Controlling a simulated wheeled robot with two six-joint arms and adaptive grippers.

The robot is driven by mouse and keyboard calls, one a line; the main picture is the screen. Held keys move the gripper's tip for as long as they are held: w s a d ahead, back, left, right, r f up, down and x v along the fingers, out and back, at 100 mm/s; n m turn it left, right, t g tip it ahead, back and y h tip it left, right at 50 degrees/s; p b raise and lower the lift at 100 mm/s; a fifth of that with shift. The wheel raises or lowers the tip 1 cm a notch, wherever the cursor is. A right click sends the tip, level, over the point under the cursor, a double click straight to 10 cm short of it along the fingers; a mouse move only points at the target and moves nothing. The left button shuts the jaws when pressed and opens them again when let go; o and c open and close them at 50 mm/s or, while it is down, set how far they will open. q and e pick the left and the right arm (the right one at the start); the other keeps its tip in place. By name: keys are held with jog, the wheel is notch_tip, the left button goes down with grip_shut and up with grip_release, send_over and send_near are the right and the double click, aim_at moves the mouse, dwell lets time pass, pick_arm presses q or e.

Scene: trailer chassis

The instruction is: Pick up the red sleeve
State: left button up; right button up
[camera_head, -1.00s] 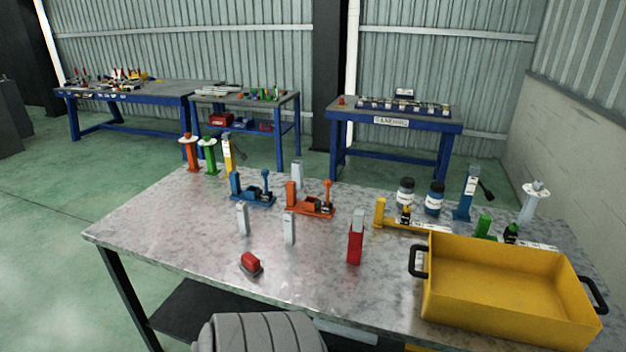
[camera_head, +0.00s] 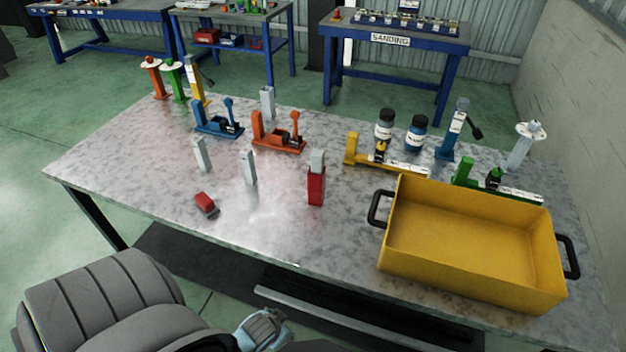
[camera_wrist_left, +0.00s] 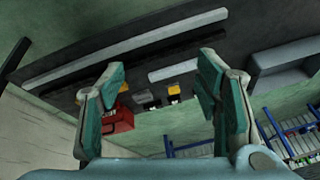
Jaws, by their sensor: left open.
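The red sleeve (camera_head: 316,188) stands upright around the lower part of a grey post (camera_head: 317,158), near the front middle of the table in the head view. My left arm comes in from the lower left. Its hand end (camera_head: 262,328) is below the table's front edge, apart from the sleeve. In the left wrist view my left gripper (camera_wrist_left: 162,66) is open with nothing between its fingers. I cannot make out the sleeve in that view. My right gripper is not in view.
A small red block (camera_head: 205,202) lies left of the sleeve, near two bare grey posts (camera_head: 201,154). A yellow crate (camera_head: 470,272) stands at the right front. Orange (camera_head: 279,140) and blue (camera_head: 217,126) clamp-like fixtures stand behind. The metal table (camera_head: 120,165) is clear at left.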

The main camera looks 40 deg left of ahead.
pick_arm(q)
jog(key=w+r+t, duration=0.1)
jog(key=w+r, duration=0.1)
jog(key=r, duration=0.4)
jog(key=w+a+r+n+t+y, duration=0.1)
jog(key=w+r, duration=0.2)
jog(key=r, duration=0.4)
jog(key=w+r+t, duration=0.1)
jog(key=w+r, duration=0.1)
jog(key=r, duration=0.4)
jog(key=shift+w+a+r+p, duration=0.15)
jog(key=shift+w+a+p, duration=0.05)
jog(key=shift+w+p, duration=0.1)
jog(key=n+t+y, duration=0.3)
jog(key=t, duration=0.2)
send_near(315, 180)
jog(key=shift+h, duration=0.4)
jog(key=x, duration=0.6)
jog(key=b+x, duration=0.1)
jog(key=x, duration=0.5)
jog(key=shift+w+a+b, duration=0.15)
jog(key=shift+a+b, duration=0.15)
jog(key=shift+a, duration=0.05)
jog(key=c, duration=1.2)
jog(key=shift+t, duration=0.3)
grip_shut()
